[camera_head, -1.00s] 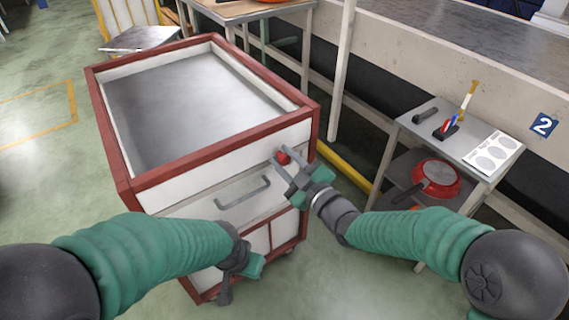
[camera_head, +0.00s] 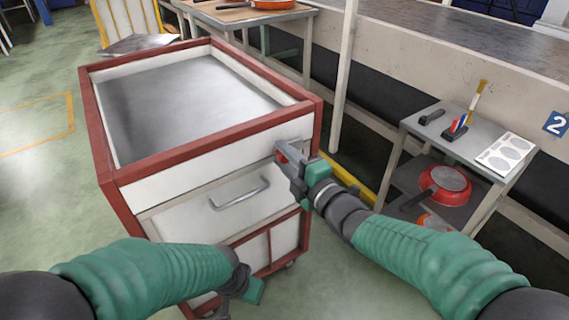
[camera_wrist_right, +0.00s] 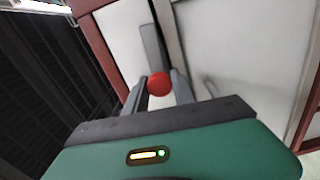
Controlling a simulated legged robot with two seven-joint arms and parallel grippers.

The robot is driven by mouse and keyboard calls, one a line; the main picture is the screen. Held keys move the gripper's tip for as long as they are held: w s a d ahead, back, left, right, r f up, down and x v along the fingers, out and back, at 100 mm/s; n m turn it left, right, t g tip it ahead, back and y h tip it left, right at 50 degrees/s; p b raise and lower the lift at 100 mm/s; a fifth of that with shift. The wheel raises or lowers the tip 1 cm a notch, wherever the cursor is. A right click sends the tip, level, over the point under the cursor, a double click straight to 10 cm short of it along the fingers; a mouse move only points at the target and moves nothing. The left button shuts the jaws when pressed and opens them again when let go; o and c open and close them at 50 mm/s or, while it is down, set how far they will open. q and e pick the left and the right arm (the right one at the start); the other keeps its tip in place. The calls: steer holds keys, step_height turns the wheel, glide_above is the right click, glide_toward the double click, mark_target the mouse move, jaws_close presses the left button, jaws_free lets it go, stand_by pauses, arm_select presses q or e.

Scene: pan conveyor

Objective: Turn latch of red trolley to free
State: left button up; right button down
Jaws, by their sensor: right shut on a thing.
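The red trolley (camera_head: 146,184) stands in front of me, with red frame edges, white panels and a grey top tray. Its latch has a red round knob (camera_wrist_right: 159,83) near the right end of the front face, beside the drawer handle (camera_head: 240,194). In the head view my gripper mostly covers the latch (camera_head: 281,156). My right gripper (camera_head: 287,153) is at the latch, with its fingers on both sides of the knob, shut on it. My left gripper (camera_head: 236,288) hangs low in front of the trolley, away from the latch; its jaws are not clear.
A small grey shelf table (camera_head: 490,137) at the right carries brushes and a white sheet (camera_head: 505,152), with a red pan (camera_head: 446,184) on its lower shelf. A white post (camera_head: 343,80) and the conveyor (camera_head: 440,65) stand behind. The floor at left is free.

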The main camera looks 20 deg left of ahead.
steer(key=shift+f+n+b, duration=0.25)
steer(key=shift+n+b, duration=0.05)
steer(key=shift+n, duration=0.2)
steer(key=shift+s, duration=0.1)
steer(key=c, duration=1.1)
jaws_free()
steer(key=shift+a, duration=0.1)
steer(key=shift+r, duration=0.1)
